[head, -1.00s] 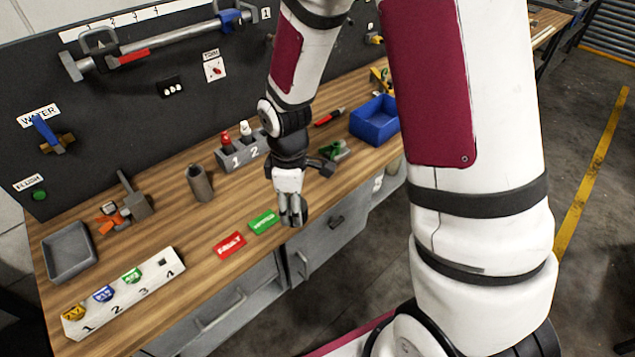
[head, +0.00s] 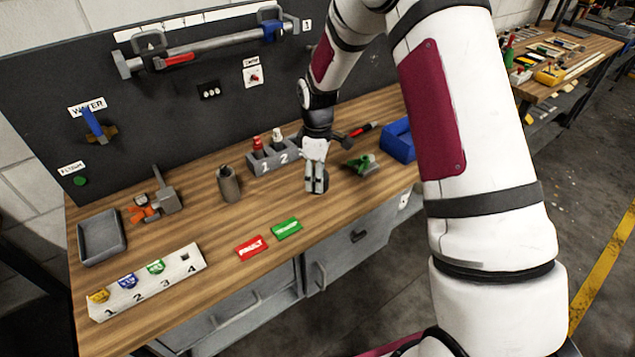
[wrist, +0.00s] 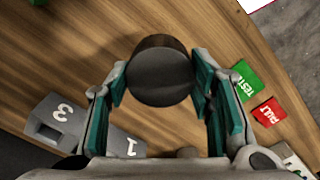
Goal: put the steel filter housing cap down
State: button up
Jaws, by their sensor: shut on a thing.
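My gripper (head: 317,186) hangs over the workbench, behind and to the right of the green tag, in front of the numbered rack. In the wrist view my gripper (wrist: 160,82) has its teal-padded fingers on both sides of a dark grey round cap (wrist: 160,75), which I take as the steel filter housing cap, and is shut on it. In the head view the cap is mostly hidden by the fingers. I cannot tell whether it touches the wooden bench top (head: 335,215) or is just above it.
The numbered rack (head: 262,164) with red and white bottles stands close behind. A grey cylinder (head: 229,184) is to the left, a green clamp-like part (head: 362,163) to the right. Red (head: 251,247) and green (head: 287,229) tags lie in front. A blue bin (head: 398,140) is at right.

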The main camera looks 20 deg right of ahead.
jog(key=shift+w+f+p, duration=0.15)
jog(key=shift+f+p, duration=0.1)
jog(key=shift+f, duration=0.65)
jog(key=shift+w+f+p, duration=0.15)
jog(key=shift+f+p, duration=0.1)
jog(key=shift+f, duration=0.6)
jog(key=shift+f, duration=0.2)
jog(key=o, duration=1.4)
jog(key=shift+r, duration=0.1)
